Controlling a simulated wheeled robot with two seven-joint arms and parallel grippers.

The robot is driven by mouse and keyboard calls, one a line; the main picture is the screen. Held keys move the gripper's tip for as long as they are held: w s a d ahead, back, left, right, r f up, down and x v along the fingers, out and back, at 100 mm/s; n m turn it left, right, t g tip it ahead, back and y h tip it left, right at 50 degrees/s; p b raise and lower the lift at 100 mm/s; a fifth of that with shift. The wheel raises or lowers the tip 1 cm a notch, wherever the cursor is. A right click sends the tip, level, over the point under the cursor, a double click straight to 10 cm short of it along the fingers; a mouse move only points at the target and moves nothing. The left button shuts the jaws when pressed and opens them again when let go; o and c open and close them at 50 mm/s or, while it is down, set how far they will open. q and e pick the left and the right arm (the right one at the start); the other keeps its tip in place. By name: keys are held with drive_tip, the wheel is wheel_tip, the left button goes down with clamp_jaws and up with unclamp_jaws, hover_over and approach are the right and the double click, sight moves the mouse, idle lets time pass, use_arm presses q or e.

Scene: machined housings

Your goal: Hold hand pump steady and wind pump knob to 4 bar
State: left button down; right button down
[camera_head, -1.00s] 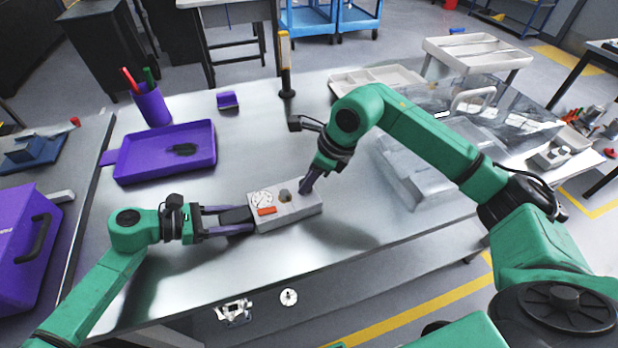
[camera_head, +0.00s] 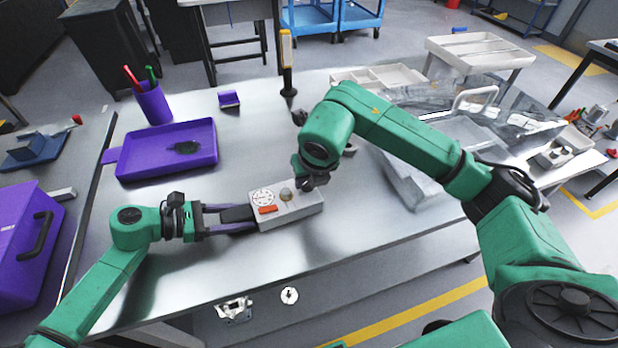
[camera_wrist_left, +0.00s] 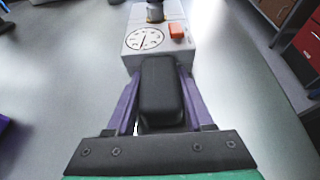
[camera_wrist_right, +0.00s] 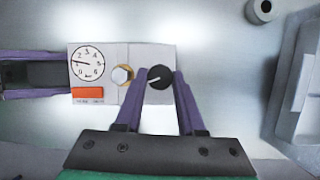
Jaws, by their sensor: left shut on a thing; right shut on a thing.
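The hand pump is a light grey box (camera_head: 290,213) lying on the metal table, with a round white gauge, an orange label and a hex fitting on top. My left gripper (camera_wrist_left: 158,76) is shut on its black handle (camera_wrist_left: 162,95) at the left end. The black pump knob (camera_wrist_right: 160,77) is at the right end; my right gripper (camera_wrist_right: 160,74) is shut on it from above. In the head view my right wrist hides the knob. In the right wrist view the gauge (camera_wrist_right: 88,66) needle points left, near the low numbers; the exact reading is unclear.
A purple tray (camera_head: 205,140) and a purple pen cup (camera_head: 153,103) stand at the back left. A clear bin (camera_head: 410,180) is right of the pump, with a white divided tray (camera_head: 375,78) behind. The table in front of the pump is clear.

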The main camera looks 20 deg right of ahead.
drive_tip(key=m+h, duration=0.1)
drive_tip(key=m, duration=0.3)
drive_tip(key=shift+a+m+h, duration=0.15)
drive_tip(key=shift+m+h, duration=0.15)
drive_tip(key=shift+h, duration=0.1)
drive_tip(key=shift+w+m+g+h, duration=0.1)
drive_tip(key=shift+m+g+h, duration=0.45)
drive_tip(key=shift+m, duration=1.35)
drive_tip(key=c, duration=0.5)
unclamp_jaws()
drive_tip(key=shift+a, duration=0.1)
drive_tip(key=v, duration=1.2)
